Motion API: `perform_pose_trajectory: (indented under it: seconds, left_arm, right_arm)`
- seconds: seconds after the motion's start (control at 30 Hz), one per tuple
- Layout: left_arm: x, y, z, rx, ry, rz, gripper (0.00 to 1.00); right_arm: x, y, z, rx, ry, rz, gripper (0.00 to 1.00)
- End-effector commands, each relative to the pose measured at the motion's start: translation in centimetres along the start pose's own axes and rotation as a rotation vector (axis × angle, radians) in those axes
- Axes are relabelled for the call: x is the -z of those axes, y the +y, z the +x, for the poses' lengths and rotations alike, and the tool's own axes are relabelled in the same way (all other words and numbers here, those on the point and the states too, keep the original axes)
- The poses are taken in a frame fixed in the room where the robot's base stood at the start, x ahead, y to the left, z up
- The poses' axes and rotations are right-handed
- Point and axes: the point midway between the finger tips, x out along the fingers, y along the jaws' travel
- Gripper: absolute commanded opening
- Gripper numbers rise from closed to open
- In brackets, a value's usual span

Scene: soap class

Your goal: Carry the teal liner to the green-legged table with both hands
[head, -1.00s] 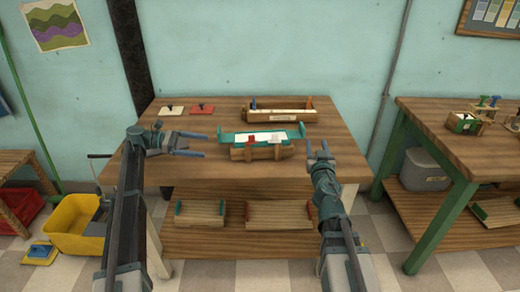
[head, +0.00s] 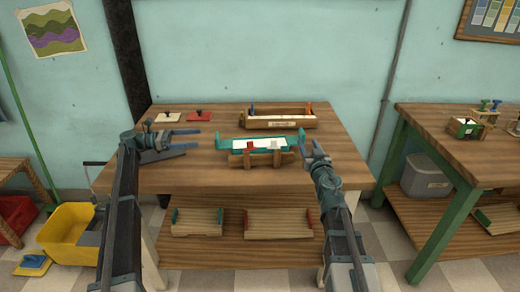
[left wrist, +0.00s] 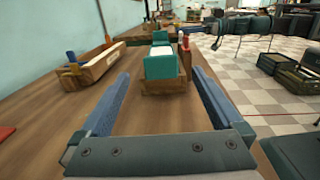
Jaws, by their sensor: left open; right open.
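The teal liner (head: 222,143) holds a white slab and sits at a wooden mould (head: 262,160) in the middle of the near table. Its upright end plate also shows in the left wrist view (left wrist: 159,66). My left gripper (head: 198,139) is open and empty, left of the liner. In the left wrist view its fingers (left wrist: 160,76) point at the liner's end plate, which looks just beyond the tips. My right gripper (head: 310,145) is open, close to the liner's right end; whether it touches is unclear. The green-legged table (head: 425,108) stands at the right.
A second wooden mould (head: 282,121) lies behind the liner. White and red plates (head: 199,117) lie at the back left. A small green-ended box (head: 464,129) and stamps stand on the green-legged table, whose front left top is clear. A floor gap separates the tables.

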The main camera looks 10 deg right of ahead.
Motion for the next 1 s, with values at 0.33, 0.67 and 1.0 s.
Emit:
perform_pose_trajectory:
  seconds: [0.33, 0.67, 1.0]
  left_arm:
    - [0.0, -0.1, 6.3, 0.001, 0.0, 0.0, 1.0]
    - [0.0, 0.0, 8.8, -0.001, 0.0, 0.0, 1.0]
    - [0.0, 0.0, 9.0, -0.001, 0.0, 0.0, 1.0]
  right_arm:
    - [0.0, 0.0, 6.6, 0.0, 0.0, 0.0, 0.5]
    - [0.0, 0.0, 8.9, 0.0, 0.0, 0.0, 0.5]
    - [0.0, 0.0, 8.9, -0.001, 0.0, 0.0, 0.5]
